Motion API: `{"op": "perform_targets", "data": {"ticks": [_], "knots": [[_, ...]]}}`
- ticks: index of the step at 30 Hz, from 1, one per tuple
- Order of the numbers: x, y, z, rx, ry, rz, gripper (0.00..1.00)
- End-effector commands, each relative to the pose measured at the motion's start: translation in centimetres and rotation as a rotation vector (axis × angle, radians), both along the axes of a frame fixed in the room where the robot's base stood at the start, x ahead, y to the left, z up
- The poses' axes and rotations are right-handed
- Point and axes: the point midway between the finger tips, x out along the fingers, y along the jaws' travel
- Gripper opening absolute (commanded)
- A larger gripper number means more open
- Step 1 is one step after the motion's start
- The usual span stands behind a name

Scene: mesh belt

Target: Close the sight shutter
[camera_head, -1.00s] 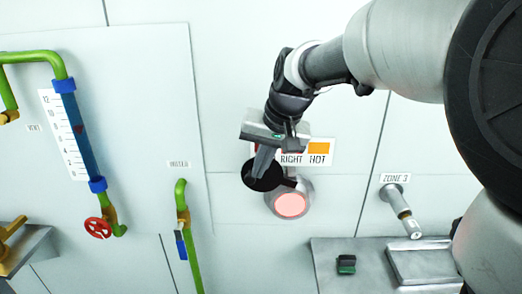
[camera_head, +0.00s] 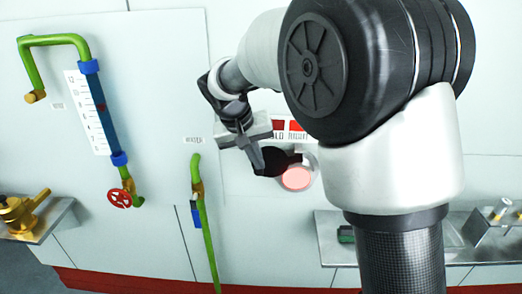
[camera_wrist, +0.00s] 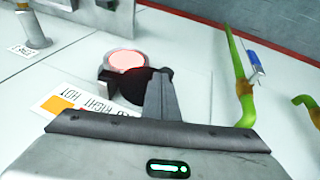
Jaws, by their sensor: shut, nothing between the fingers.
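The sight shutter (camera_head: 275,162) is a black disc on the wall panel, at the upper left of a round, pink-glowing sight glass (camera_head: 297,178). Most of the pink face is uncovered. My gripper (camera_head: 259,170) is shut and empty, with its fingertips at the left side of the black disc. In the wrist view, the fingers (camera_wrist: 160,78) lie in front of the shutter (camera_wrist: 139,82) and hide part of it. The pink glass (camera_wrist: 126,60) shows just beyond it. I cannot tell whether the fingers touch the disc.
A printed sign (camera_head: 290,129) sits above the glass, partly hidden by my arm. A green pipe (camera_head: 205,225) with a blue-handled valve runs down to the left. A gauge (camera_head: 98,110) and red handwheel (camera_head: 119,198) are farther left. A metal shelf (camera_head: 335,250) is at lower right.

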Motion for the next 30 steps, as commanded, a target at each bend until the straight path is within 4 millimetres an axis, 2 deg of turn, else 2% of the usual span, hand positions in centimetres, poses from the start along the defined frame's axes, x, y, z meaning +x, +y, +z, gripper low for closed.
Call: {"op": "perform_targets", "data": {"ticks": [1,14,30], "knots": [[0.0,0.5,-1.0,-0.048,0.003,0.006,0.00],[0.0,0.2,-5.8,-0.459,0.017,0.003,0.00],[-0.1,-2.6,-11.0,-0.971,0.034,0.000,0.00]]}}
